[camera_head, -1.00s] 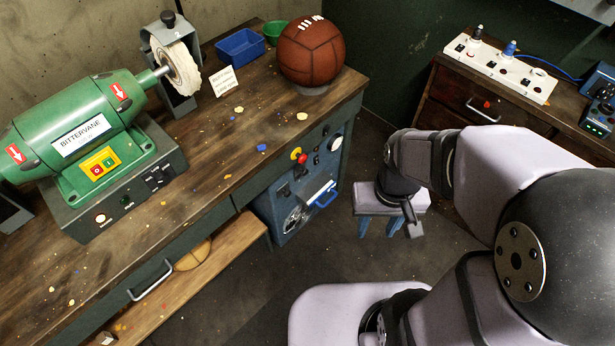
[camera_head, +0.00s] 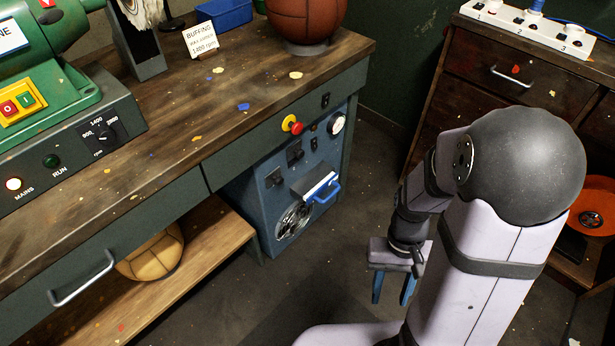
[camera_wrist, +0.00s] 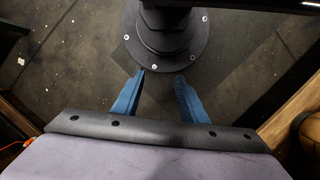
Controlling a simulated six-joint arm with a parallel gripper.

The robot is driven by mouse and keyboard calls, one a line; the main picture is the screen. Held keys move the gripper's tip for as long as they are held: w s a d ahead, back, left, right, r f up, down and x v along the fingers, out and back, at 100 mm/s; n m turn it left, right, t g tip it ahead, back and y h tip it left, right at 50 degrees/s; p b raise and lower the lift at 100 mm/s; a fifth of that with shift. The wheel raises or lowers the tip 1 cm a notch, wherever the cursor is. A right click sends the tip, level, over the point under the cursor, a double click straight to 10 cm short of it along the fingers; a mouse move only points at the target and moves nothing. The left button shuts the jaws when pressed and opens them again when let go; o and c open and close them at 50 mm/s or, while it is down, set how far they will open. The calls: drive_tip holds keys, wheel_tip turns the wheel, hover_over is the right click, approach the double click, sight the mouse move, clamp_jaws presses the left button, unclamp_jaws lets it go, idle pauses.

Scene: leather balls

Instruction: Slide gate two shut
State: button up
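My gripper (camera_head: 392,298) hangs low over the floor to the right of the bench, well away from the bracket. Its blue fingers point down. In the wrist view, the fingers of my gripper (camera_wrist: 160,76) are apart with nothing between them.
The workbench (camera_head: 225,105) carries the green buffing machine (camera_head: 55,75), a sign (camera_head: 201,38), a blue bin (camera_head: 222,12) and a brown ball (camera_head: 305,22). A tan ball (camera_head: 150,255) lies on the lower shelf. A drawer cabinet (camera_head: 495,75) stands at the right. Floor between is open.

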sight(302, 155)
drive_tip(key=w+d+f+n+t+h+b, duration=0.1)
drive_tip(key=w+d+f+b, duration=0.1)
drive_tip(key=w+f+b, duration=0.45)
drive_tip(key=w+d+f+n+t+b, duration=0.1)
drive_tip(key=w+d+f+b, duration=0.15)
drive_tip(key=f, duration=0.75)
drive_tip(key=w+d+f+n+t+h+b, duration=0.1)
drive_tip(key=w+d+f+t+b, duration=0.15)
drive_tip(key=f+b, duration=0.45)
drive_tip(key=w+f+n+t+y+p, duration=0.1)
drive_tip(key=w+t, duration=0.2)
drive_tip(key=w, duration=0.8)
drive_tip(key=w+a+r+n+t+y, duration=0.4)
drive_tip(key=w+a+r+t+y, duration=0.25)
drive_tip(key=w+a+r, duration=0.5)
drive_tip(key=a+r+n+t+y, duration=0.25)
drive_tip(key=a+r+y, duration=0.45)
drive_tip(key=r, duration=0.6)
drive_tip(key=shift+b+x, duration=0.8)
drive_tip(key=shift+x, duration=2.4)
drive_tip(key=shift+w+a, duration=0.35)
drive_tip(key=shift+w, duration=0.3)
